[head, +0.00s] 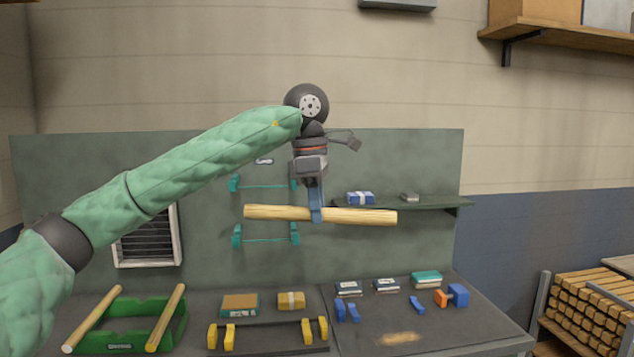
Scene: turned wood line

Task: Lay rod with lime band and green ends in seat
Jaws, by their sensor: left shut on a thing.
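My left gripper (316,214) points down and is shut on the middle of a pale wooden rod (362,216). The rod is held nearly level, up in front of the green back panel. I see no lime band or green ends on it; the part between the fingers is hidden. Two more pale rods (166,318) lie tilted on a green tray (120,341) at the lower left, with no lime band visible. Possible seats are the yellow upright holders (229,334) on a dark base and the teal wall brackets (236,234). I cannot tell which one is meant. My right gripper is not in view.
Blue holders (340,310) and an orange block (441,298) stand on the bench's right part. Small boxes (291,301) line its back. A narrow shelf (430,204) juts from the panel behind the rod. The bench's front right is mostly clear.

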